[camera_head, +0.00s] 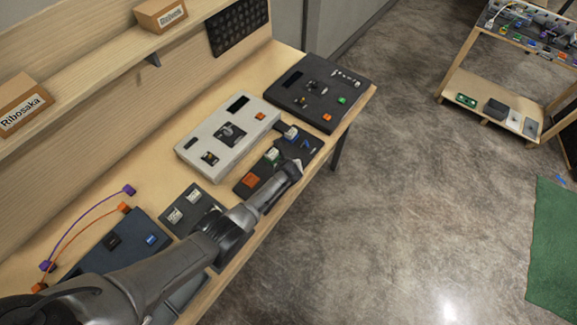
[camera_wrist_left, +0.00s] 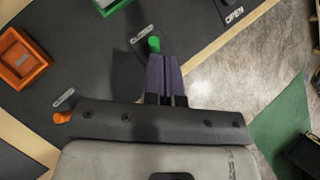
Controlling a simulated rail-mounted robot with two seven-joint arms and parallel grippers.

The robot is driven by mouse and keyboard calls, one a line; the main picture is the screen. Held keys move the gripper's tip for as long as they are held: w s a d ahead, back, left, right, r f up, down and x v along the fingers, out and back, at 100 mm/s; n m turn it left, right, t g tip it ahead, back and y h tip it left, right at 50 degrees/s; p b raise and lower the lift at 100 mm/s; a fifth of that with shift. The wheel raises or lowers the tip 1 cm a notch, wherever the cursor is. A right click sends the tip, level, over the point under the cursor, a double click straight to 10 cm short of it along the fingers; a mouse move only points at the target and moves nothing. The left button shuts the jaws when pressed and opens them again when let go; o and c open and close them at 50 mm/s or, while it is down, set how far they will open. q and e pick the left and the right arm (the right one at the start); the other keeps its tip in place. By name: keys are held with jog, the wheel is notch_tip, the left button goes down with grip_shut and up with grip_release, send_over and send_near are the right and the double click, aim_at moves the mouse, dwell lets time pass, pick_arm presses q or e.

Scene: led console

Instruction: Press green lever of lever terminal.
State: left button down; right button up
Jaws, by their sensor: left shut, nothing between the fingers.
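The lever terminal is a dark panel (camera_head: 240,187) at the table's front edge in the head view, partly hidden by my left arm. In the left wrist view the panel (camera_wrist_left: 85,65) fills the left and upper area. The green lever (camera_wrist_left: 154,44) has a green knob beside a "CLOSED" label. An orange lever (camera_wrist_left: 62,117) is at the lower left, beside another label. My left gripper (camera_wrist_left: 162,58) is shut and empty, its fingertips right at the green knob; I cannot tell whether they touch. In the head view the gripper (camera_head: 293,168) is over the terminal's front side.
An orange square box (camera_wrist_left: 22,60) and a green one (camera_wrist_left: 108,4) sit on the panel. A light grey console (camera_head: 205,135) and a black console (camera_head: 318,90) stand behind. Darker modules and cables lie to the left. Open floor lies beyond the table's front edge.

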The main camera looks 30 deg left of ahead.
pick_arm(q)
jog(key=shift+s+d+r+p, duration=0.2)
jog(key=shift+s+r+p, duration=0.05)
jog(key=shift+p, duration=0.2)
jog(key=s+p, duration=0.1)
jog(key=s+d+r+p, duration=0.1)
jog(key=s+d+p, duration=0.1)
jog(key=shift+r+p, duration=0.25)
jog(key=shift+p, duration=0.1)
jog(key=s+r+p, duration=0.1)
jog(key=s+r, duration=0.4)
jog(key=r, duration=0.2)
jog(key=shift+d+r, duration=0.35)
